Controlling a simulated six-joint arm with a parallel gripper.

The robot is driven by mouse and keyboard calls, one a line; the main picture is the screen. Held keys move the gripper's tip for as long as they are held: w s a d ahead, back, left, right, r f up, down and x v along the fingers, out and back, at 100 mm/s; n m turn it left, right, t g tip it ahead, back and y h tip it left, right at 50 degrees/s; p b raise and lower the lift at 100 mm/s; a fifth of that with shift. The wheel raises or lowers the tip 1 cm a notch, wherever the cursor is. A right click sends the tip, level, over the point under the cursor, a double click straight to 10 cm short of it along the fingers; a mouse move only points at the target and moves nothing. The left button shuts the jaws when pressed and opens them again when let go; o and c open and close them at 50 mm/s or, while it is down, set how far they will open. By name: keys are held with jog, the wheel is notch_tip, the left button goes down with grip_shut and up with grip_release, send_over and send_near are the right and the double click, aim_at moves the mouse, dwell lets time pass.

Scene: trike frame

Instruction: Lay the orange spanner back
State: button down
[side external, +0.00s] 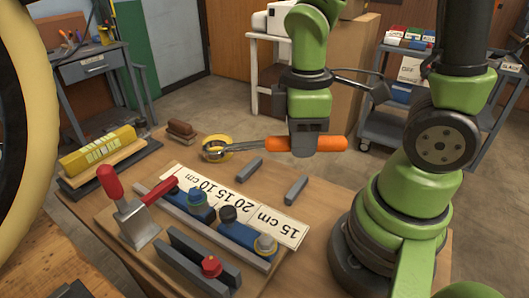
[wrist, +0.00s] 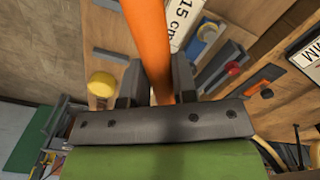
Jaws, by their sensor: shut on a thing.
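The orange spanner (side external: 330,144) has an orange handle and a grey metal head. My gripper (side external: 304,148) is shut on its handle in the side view. The spanner lies roughly level, head to the left; the head overlaps a yellow ring (side external: 218,140) in the picture, and I cannot tell if they touch. In the wrist view the orange handle (wrist: 148,40) runs between the two dark fingers of my gripper (wrist: 158,85). The spanner appears raised above the wooden bench. Two short grey bars (side external: 250,168) (side external: 296,190) stand on the bench in front of it.
A white strip marked in cm (side external: 285,226) lies in front of the bars. Blue clamp blocks (side external: 236,234), a red-handled toggle clamp (side external: 136,215) and grey rails crowd the near bench. A yellow block (side external: 98,148) and brown blocks (side external: 181,130) are at the left.

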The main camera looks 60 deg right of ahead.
jog(key=w+d+f+m, duration=0.5)
jog(key=d+f, duration=0.3)
jog(key=shift+w, duration=0.1)
jog(key=shift+f, duration=3.6)
jog(key=c, duration=0.8)
grip_release()
jog(key=shift+r, duration=0.15)
notch_tip(320, 180, up, 10)
jog(key=shift+w+f, duration=0.1)
jog(key=shift+f, duration=0.05)
